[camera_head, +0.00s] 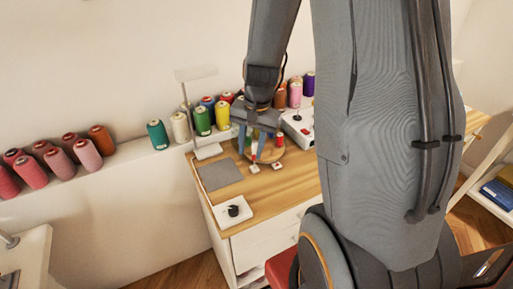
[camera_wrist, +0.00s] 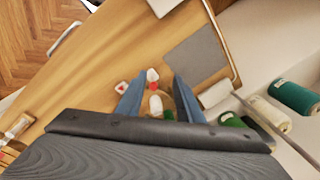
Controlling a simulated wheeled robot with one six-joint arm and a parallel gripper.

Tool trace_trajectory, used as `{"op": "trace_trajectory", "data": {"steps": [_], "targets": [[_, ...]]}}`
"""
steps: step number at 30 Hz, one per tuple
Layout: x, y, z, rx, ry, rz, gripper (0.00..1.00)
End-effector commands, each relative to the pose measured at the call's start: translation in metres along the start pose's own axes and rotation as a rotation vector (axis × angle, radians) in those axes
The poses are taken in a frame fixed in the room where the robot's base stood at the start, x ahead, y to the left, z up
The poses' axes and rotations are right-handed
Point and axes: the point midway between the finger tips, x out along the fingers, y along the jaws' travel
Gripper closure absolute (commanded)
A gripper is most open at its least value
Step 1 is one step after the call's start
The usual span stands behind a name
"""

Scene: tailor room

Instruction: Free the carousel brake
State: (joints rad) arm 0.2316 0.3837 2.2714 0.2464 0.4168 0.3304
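A round wooden carousel (camera_head: 274,154) stands on the wooden worktop, partly hidden by my gripper. Small green, white and red items show on it. My gripper (camera_head: 254,143) points down over it. In the wrist view its two blue-grey fingers (camera_wrist: 157,76) are spread apart. A white spool (camera_wrist: 155,105) and a red-topped piece (camera_wrist: 152,76) show between them; I cannot tell whether they touch the fingers. Two small white-and-red pieces (camera_head: 277,167) (camera_head: 254,168) sit at the carousel's near side. I cannot tell which part is the brake.
A white plate with a black knob (camera_head: 233,210) sits at the worktop's front corner. A grey mat (camera_head: 219,174) lies left of the carousel. A white box (camera_head: 299,127) with a dark lever stands to the right. Several thread spools (camera_head: 158,134) line the ledge behind.

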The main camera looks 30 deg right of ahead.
Motion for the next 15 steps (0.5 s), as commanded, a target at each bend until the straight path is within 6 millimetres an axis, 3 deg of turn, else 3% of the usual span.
{"op": "trace_trajectory", "data": {"steps": [3,6,15], "targets": [[-0.003,0.007,-0.023,0.136,0.006,-0.013,0.67],[0.0,0.009,-0.033,0.193,0.009,-0.019,0.67],[0.031,0.009,-0.035,0.209,0.008,-0.02,0.67]]}}
